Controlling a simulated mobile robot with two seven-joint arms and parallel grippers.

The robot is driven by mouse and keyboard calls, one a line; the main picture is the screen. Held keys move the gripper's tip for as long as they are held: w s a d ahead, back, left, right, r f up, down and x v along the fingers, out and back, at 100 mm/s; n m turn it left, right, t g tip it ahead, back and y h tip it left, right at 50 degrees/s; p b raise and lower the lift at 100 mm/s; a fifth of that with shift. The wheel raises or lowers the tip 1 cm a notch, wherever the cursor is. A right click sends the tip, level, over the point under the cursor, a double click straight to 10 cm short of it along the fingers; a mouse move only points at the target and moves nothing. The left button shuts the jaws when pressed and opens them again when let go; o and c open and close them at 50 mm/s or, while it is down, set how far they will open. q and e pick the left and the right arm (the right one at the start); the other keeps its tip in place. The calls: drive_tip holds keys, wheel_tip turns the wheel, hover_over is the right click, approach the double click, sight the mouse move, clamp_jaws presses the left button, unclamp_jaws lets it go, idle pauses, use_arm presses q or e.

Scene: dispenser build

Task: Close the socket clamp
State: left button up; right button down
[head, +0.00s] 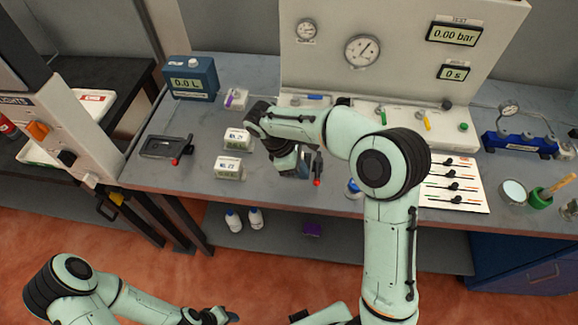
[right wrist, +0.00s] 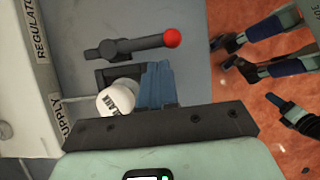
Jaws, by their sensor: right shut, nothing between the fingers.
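A dark clamp lever with a red ball knob (right wrist: 172,38) shows in the right wrist view, lying across the bench with the knob towards the front edge. The knob also shows in the head view (head: 317,183). Beside the lever is a dark block (right wrist: 108,75), with a white round labelled part (right wrist: 116,98) at it; whether it is seated is unclear. My right gripper (right wrist: 158,85) is shut and empty, its blue fingers beside the white part and apart from the lever. In the head view it is low over the bench (head: 303,166), partly hidden by its arm. My left gripper (head: 218,316) is low, away from the bench.
Another dark fixture with a red knob (head: 168,147) lies at the left. Several small white labelled boxes (head: 229,168) stand between it and my right arm. A gauge panel (head: 400,50) stands behind. A lever sheet (head: 455,184) and mortar (head: 541,197) are at right.

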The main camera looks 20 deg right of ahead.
drive_tip(key=shift+s+d+r, duration=0.1)
drive_tip(key=shift+s+d, duration=0.1)
drive_tip(key=shift+d, duration=0.25)
drive_tip(key=shift+s, duration=0.1)
